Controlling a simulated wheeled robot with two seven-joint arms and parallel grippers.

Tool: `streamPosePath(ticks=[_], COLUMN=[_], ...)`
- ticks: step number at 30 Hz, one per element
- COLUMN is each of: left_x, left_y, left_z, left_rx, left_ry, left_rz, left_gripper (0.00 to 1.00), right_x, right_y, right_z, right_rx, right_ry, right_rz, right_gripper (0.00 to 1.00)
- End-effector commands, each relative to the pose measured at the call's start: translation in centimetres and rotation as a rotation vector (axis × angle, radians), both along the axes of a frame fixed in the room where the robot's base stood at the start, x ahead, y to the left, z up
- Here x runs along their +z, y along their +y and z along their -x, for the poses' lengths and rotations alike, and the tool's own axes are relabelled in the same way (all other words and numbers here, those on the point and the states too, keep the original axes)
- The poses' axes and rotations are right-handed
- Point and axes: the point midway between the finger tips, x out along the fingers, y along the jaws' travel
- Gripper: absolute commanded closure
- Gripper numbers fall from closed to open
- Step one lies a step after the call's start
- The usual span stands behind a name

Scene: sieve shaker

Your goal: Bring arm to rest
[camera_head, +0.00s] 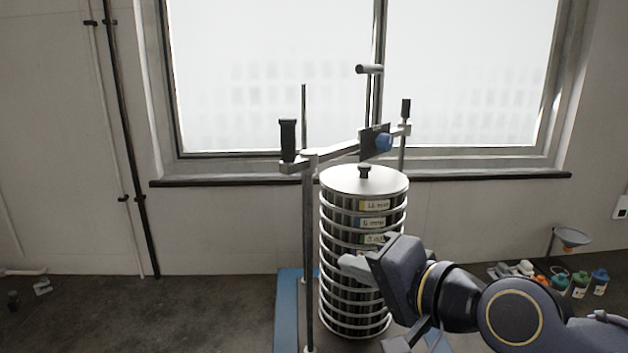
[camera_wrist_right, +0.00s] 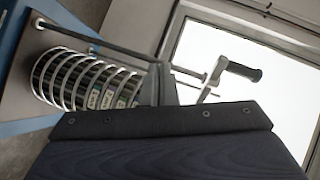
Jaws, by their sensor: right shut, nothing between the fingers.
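My right gripper (camera_head: 352,266) comes in from the lower right in the head view, in front of the sieve stack (camera_head: 337,290). It is shut and holds nothing. The picture does not show clearly whether it touches the stack. The stack is a tall column of ringed sieves with size labels and a flat lid with a black knob. It also shows tilted in the right wrist view (camera_wrist_right: 85,80), where the dark gripper body fills the bottom. My left gripper is not in view.
The shaker's clamp bar (camera_head: 335,153) with black handles and a blue knob spans two upright rods above the stack. The stack stands on a blue-edged base (camera_head: 288,315). Bottles (camera_head: 580,283) and a funnel stand (camera_head: 571,237) are on the floor at right. A window is behind.

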Motion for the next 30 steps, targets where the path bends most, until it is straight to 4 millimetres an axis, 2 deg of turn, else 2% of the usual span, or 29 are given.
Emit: streamPosePath(ticks=[1,6,9,12,15,18,30], left_x=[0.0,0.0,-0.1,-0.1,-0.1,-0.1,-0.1], left_y=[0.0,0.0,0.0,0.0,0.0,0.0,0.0], left_z=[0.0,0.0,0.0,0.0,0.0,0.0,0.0], left_rx=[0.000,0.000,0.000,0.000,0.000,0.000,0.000], left_ry=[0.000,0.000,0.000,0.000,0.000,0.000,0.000], left_rz=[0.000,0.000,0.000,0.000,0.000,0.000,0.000], left_gripper=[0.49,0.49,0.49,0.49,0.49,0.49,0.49], right_x=[-2.9,-12.3,-17.1,-20.6,-22.8,-23.9,-24.0], right_y=[-2.9,-10.0,-12.7,-14.3,-15.0,-15.3,-15.3], right_z=[1.2,6.5,10.4,13.7,16.0,17.2,17.3], right_rx=[-0.017,0.015,0.065,0.120,0.165,0.191,0.194], right_ry=[0.014,0.107,0.178,0.238,0.277,0.296,0.297], right_rz=[0.109,0.440,0.580,0.671,0.723,0.748,0.751], right_gripper=[1.00,1.00,1.00,1.00,1.00,1.00,1.00])
